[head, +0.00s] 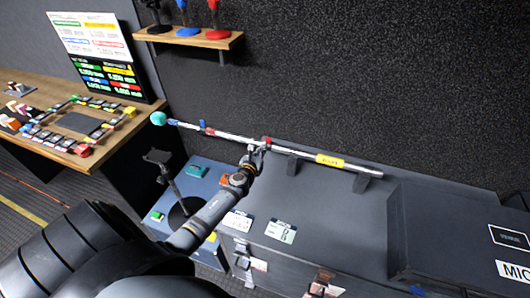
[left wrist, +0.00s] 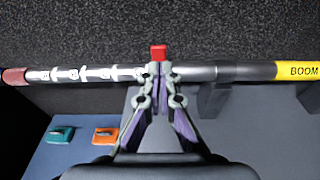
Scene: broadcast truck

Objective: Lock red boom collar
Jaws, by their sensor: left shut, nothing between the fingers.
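The boom pole (head: 310,156) lies across supports on the grey case top, with a teal tip (head: 158,118) at its left end and a yellow label (left wrist: 297,71) toward its right. A small red block (left wrist: 158,52) shows at the pole, just beyond my left fingertips; I take it for the red collar's lever. A separate red band (left wrist: 14,76) is farther left, also in the head view (head: 209,131). My left gripper (head: 254,151) is shut and empty, its tips (left wrist: 158,68) at the pole just below the red block. Whether they touch is unclear. My right gripper is out of view.
Dark pole supports (left wrist: 214,100) stand under the pole. A blue surface (head: 188,182) with teal and orange pieces and a small black stand (head: 176,190) lies left of my forearm. A wooden desk (head: 60,98) is far left. The case top (head: 330,200) in front is mostly clear.

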